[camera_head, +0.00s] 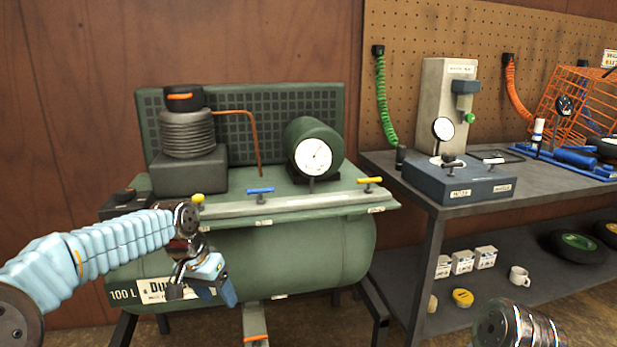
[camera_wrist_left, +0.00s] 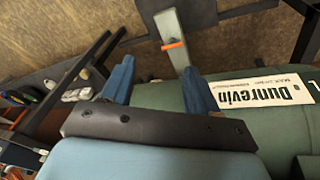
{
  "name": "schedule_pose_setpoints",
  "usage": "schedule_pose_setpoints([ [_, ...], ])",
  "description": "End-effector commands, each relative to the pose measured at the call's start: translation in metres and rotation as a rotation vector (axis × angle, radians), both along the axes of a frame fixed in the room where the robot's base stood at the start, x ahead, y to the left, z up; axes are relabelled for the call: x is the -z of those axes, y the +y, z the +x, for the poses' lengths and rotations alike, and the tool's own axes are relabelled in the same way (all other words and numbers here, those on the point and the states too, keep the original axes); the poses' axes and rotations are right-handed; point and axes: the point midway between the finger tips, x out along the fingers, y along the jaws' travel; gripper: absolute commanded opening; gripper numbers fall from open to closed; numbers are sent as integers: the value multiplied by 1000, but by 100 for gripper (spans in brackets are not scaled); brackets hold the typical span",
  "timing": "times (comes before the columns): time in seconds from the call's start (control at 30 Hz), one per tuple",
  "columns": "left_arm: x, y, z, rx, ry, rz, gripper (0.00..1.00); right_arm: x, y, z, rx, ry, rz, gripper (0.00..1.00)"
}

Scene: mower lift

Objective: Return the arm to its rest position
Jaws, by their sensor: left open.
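My left arm (camera_head: 110,243), in a light blue sleeve, comes in from the left in front of the green compressor (camera_head: 300,245). My left gripper (camera_head: 205,288) hangs downward by the tank's front, near its white name label (camera_head: 152,290), which it partly covers. In the left wrist view my left gripper (camera_wrist_left: 158,84) shows two blue fingers spread apart with nothing between them. The label (camera_wrist_left: 262,92) is to the right there. My right gripper is not in view.
A valve rail (camera_head: 290,205) with yellow and blue handles runs along the compressor's front edge. A grey bracket with an orange band (camera_head: 255,325) stands below the tank. At right is a workbench (camera_head: 465,208) holding a gauge press (camera_head: 450,105).

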Motion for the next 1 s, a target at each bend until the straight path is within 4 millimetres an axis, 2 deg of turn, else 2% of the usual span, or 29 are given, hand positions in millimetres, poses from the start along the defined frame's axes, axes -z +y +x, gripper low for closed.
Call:
schedule_pose_setpoints([
  [0.03, 44, -12, -1, -1, 33, -23, 60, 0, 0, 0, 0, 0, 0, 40],
  [0.07, 70, -20, -3, -7, 42, -41, 60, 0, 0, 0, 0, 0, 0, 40],
  [0.1, 104, -30, -7, -19, 57, -66, 60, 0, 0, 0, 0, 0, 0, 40],
  [0.17, 153, -45, -20, -45, 81, -103, 60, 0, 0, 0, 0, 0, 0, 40],
  [0.2, 185, -54, -32, -64, 98, -126, 60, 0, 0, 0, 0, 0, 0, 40],
  [0.27, 232, -67, -55, -103, 123, -158, 60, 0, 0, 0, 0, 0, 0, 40],
  [0.3, 260, -74, -74, -132, 142, -177, 60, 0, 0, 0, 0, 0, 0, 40],
  [0.37, 298, -83, -107, -182, 169, -199, 60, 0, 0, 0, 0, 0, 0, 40],
  [0.4, 319, -88, -130, -216, 187, -210, 60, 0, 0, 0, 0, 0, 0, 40],
  [0.43, 333, -90, -147, -240, 198, -215, 60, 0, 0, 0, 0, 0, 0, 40],
  [0.5, 357, -94, -185, -298, 221, -219, 60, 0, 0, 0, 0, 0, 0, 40],
  [0.6, 375, -94, -228, -360, 242, -214, 60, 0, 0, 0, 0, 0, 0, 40],
  [0.7, 383, -93, -252, -396, 251, -208, 60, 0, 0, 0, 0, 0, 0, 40],
  [0.8, 385, -93, -261, -410, 251, -205, 60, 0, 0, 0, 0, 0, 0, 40],
  [1.0, 385, -92, -260, -411, 249, -204, 60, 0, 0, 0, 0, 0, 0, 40],
])
